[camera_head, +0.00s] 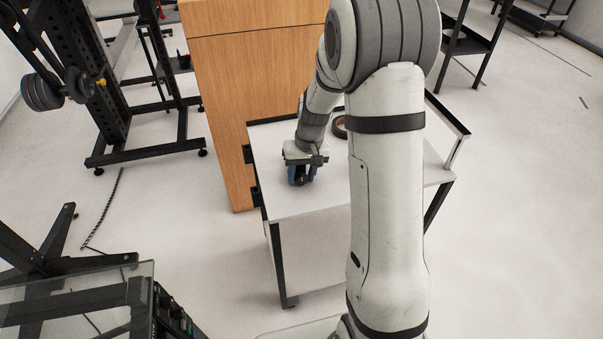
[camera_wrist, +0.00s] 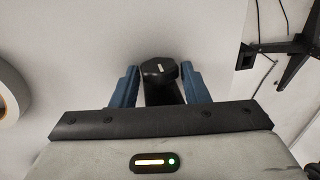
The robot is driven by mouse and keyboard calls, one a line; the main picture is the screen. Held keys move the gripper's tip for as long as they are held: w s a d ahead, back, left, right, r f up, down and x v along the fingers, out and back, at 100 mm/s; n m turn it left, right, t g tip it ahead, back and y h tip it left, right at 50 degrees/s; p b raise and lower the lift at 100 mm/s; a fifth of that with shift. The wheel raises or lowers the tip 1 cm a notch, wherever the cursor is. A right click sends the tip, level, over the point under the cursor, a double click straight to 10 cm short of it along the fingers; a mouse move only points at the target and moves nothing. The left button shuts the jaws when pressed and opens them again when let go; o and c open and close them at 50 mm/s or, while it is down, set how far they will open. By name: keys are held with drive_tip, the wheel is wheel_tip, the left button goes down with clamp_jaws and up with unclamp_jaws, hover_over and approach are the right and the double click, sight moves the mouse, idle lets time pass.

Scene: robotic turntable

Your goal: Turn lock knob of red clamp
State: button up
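My gripper (camera_wrist: 159,72) points down at the white top of a small table, with its two blue fingers apart. A black, many-sided knob-like piece (camera_wrist: 160,69) with a small light mark shows between the fingertips in the wrist view, with a dark body below it. The fingers are very close to its sides; I cannot tell whether they press on it. In the head view my gripper (camera_head: 302,176) is low over the table's left part, and the piece is mostly hidden. No red part of a clamp shows in either view.
The white table (camera_head: 280,200) has a dark raised edge at the right. A roll of tape (camera_head: 339,127) lies behind my wrist and also shows at the left of the wrist view (camera_wrist: 10,95). A wooden cabinet (camera_head: 222,120) stands close behind. The table's front left is clear.

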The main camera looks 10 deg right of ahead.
drive_tip(key=c, duration=0.6)
drive_tip(key=shift+a+r+h+p, duration=0.15)
drive_tip(key=shift+h+p, duration=0.45)
drive_tip(key=shift+h, duration=0.4)
drive_tip(key=shift+a+f+h+b, duration=0.3)
drive_tip(key=shift+h+b, duration=0.15)
drive_tip(key=shift+h, duration=0.45)
drive_tip(key=shift+r+h+b, duration=0.1)
drive_tip(key=shift+h+b, duration=0.3)
drive_tip(key=shift+h, duration=0.1)
drive_tip(key=shift+d, duration=0.1)
drive_tip(key=o, duration=1)
drive_tip(key=shift+r, duration=0.15)
